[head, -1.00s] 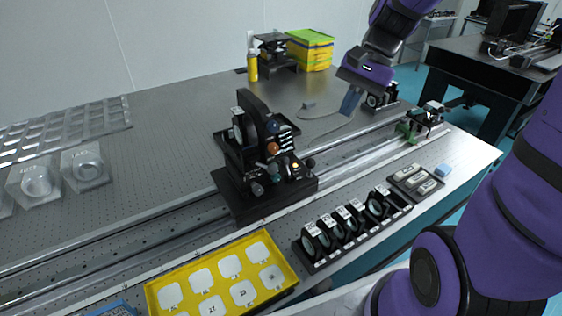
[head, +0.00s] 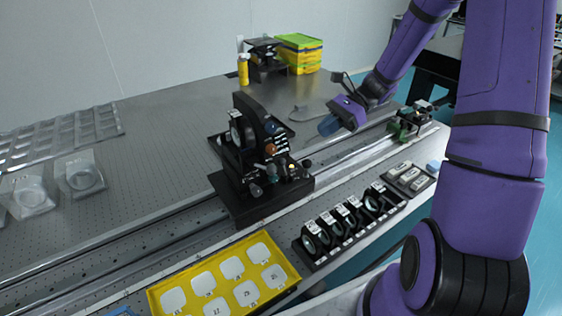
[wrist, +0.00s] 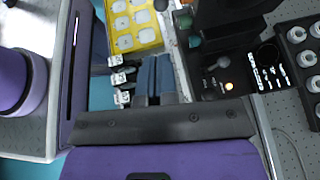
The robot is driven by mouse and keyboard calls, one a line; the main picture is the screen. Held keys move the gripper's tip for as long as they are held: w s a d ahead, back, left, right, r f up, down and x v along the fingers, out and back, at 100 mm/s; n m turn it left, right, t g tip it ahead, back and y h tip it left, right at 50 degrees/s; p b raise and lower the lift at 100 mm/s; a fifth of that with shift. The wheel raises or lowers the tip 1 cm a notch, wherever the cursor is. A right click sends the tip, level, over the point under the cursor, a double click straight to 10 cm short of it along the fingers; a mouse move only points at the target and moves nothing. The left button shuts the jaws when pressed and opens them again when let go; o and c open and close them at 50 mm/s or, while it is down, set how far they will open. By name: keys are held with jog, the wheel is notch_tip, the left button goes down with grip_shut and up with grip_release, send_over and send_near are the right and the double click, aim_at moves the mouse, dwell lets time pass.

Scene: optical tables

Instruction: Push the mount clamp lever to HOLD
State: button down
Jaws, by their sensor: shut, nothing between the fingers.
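The black optical mount (head: 252,150) stands upright on its dark base plate (head: 240,212) on the rail. It carries an orange-brown ball knob (head: 270,149), a teal ball knob (head: 271,128) and several dark knobs low in front. Which one is the clamp lever, and its setting, I cannot tell. In the wrist view the mount (wrist: 208,45) is at the upper right, with a grey round-ended lever (wrist: 222,62) beside a glowing orange spot (wrist: 228,86). My gripper (head: 328,125) is shut and empty, right of the mount and apart from it. Its blue fingers (wrist: 155,75) also show in the wrist view.
A black rack of lenses (head: 345,222), a yellow tray of pale squares (head: 285,285) and a small tray (head: 410,180) line the front edge. A green-based fixture (head: 410,122) stands on the rail at right. Yellow-green boxes (head: 299,53) stand at the back.

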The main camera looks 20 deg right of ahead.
jog(key=shift+f, duration=0.15)
send_near(265, 168)
jog(key=a+f, duration=0.1)
jog(key=a, duration=0.1)
jog(key=s+a+f, duration=0.1)
jog(key=a+f, duration=0.1)
jog(key=shift+f, duration=0.15)
dwell(0.6)
jog(key=shift+s+a+m, duration=0.1)
jog(key=shift+m, duration=0.2)
